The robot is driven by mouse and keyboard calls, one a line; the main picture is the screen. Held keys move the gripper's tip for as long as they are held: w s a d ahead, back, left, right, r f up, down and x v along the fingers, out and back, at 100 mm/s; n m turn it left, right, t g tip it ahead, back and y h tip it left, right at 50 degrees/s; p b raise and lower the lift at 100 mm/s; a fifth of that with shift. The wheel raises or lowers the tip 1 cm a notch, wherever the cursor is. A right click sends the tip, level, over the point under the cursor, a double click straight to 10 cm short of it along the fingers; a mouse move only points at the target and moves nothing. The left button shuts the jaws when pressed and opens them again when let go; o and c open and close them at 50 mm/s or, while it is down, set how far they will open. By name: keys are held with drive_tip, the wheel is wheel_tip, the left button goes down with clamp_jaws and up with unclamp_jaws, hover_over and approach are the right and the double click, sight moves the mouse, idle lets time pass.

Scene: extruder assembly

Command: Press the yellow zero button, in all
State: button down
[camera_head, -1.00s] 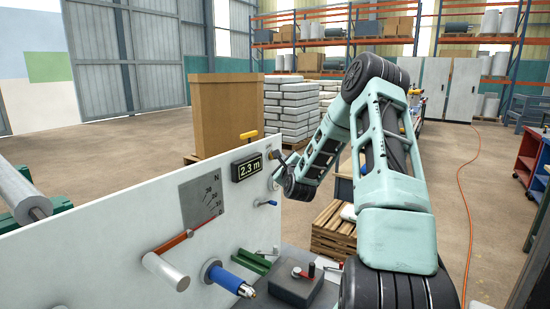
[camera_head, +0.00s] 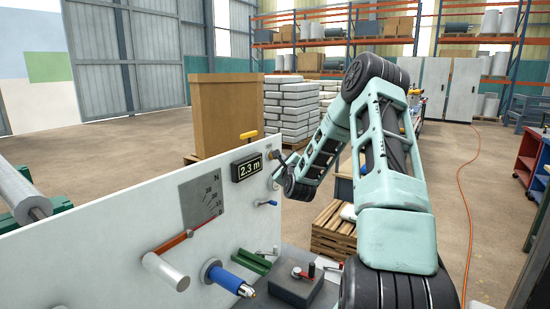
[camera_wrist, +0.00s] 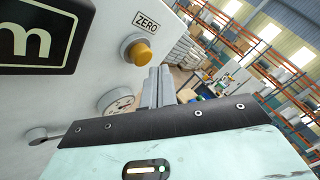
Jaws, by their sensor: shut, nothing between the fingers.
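The yellow zero button (camera_wrist: 139,52) sits in a pale round collar on the white panel, below the ZERO label (camera_wrist: 154,21) in the wrist view. My gripper (camera_wrist: 160,72) is shut and empty, its two grey fingers side by side. In the wrist view the fingertips appear just below and right of the button. I see no contact, but the depth of the gap is hard to judge. In the head view my gripper (camera_head: 279,160) is small at the panel's right end, and I cannot make out the button clearly there.
A black display (camera_head: 247,168) reading 2.3 m is on the panel (camera_head: 130,215), left of the button. A round dial (camera_wrist: 117,101) and a lever (camera_wrist: 38,135) lie below it. A yellow handle (camera_head: 248,135) rises above the panel.

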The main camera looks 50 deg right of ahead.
drive_tip(key=shift+w, duration=0.1)
drive_tip(key=shift+w, duration=0.35)
drive_tip(key=shift+w+a+b, duration=0.1)
drive_tip(key=shift+w+b, duration=0.35)
drive_tip(key=shift+w, duration=0.1)
idle(0.9)
drive_tip(key=shift+w+a+r, duration=0.15)
drive_tip(key=shift+w+r, duration=0.05)
drive_tip(key=shift+w, duration=0.15)
idle(0.7)
drive_tip(key=shift+s, duration=0.1)
drive_tip(key=shift+s+f+b, duration=0.2)
drive_tip(key=shift+s+b, duration=0.1)
drive_tip(key=shift+s, duration=0.7)
